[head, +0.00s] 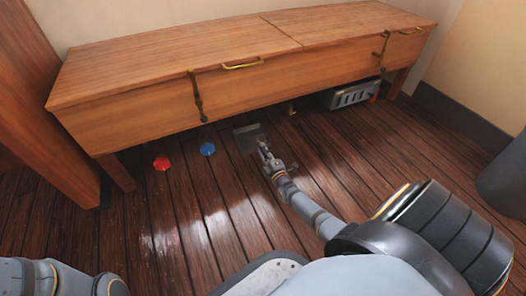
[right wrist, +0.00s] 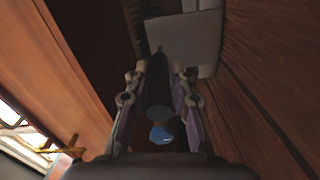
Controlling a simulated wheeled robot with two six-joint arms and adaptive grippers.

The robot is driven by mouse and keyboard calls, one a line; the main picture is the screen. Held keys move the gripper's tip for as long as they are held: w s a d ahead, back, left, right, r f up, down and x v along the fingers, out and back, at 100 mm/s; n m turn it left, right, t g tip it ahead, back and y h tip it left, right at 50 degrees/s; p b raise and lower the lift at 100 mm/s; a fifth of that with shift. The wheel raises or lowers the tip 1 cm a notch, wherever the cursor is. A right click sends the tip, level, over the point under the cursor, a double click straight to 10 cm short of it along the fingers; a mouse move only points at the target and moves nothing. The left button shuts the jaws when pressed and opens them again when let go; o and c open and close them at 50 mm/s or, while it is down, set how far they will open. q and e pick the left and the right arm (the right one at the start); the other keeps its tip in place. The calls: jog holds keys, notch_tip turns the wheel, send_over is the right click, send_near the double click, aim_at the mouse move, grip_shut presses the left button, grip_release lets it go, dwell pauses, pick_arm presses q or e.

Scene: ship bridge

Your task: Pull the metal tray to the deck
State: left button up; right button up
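The metal tray (head: 247,132) is a flat grey plate on the dark plank deck by the front edge of the wooden bench. In the right wrist view the tray (right wrist: 185,42) shows as a pale plate beyond the fingertips, with a dark round handle (right wrist: 158,88) towards me. My right gripper (head: 264,153) is at the tray's near side. In the right wrist view my right gripper (right wrist: 159,72) has one finger on each side of the handle, and the pads look closed against it. Only links of my left arm show at bottom left; its gripper is outside the view.
The long wooden bench (head: 190,62) has brass handles and dark latches. A red piece (head: 162,162) and a blue piece (head: 208,149) lie left of the tray. The deck (head: 150,225) in front is clear.

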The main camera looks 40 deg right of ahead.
jog(key=o, duration=0.3)
jog(key=s, duration=0.4)
jog(key=s+a, duration=0.1)
jog(key=s, duration=0.3)
jog(key=s+a, duration=0.1)
jog(key=s, duration=0.2)
jog(key=shift+s+a, duration=0.15)
jog(key=shift+s, duration=0.25)
